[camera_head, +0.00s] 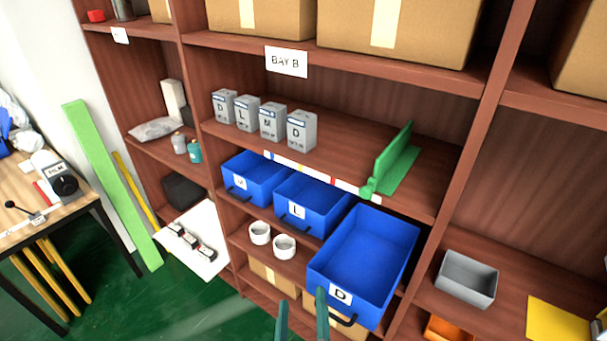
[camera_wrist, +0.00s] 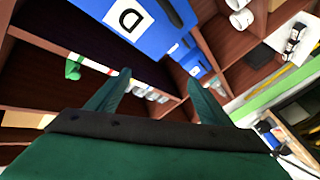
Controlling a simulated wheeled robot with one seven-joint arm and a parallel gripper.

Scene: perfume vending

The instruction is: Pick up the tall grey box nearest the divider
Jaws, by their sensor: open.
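Several tall grey boxes stand upright in a row on the shelf under the BAY B sign, lettered D, L, M and D from left to right. The rightmost grey box (camera_head: 301,131), lettered D, is nearest the green divider (camera_head: 388,160), with bare shelf between them. My gripper (camera_head: 302,299) is open and empty, low in front of the shelves, well below and apart from the boxes. In the wrist view my gripper (camera_wrist: 159,77) has its fingers spread. Small grey shapes, likely the boxes, show between them. The divider's round end (camera_wrist: 73,68) also shows there.
Blue bins stand below the box shelf; the large D bin (camera_head: 362,262) juts out near my gripper, and in the wrist view (camera_wrist: 165,38). White cups (camera_head: 284,245) sit beside it. A grey bin (camera_head: 466,278) stands at right. A cardboard-laden shelf overhangs the boxes.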

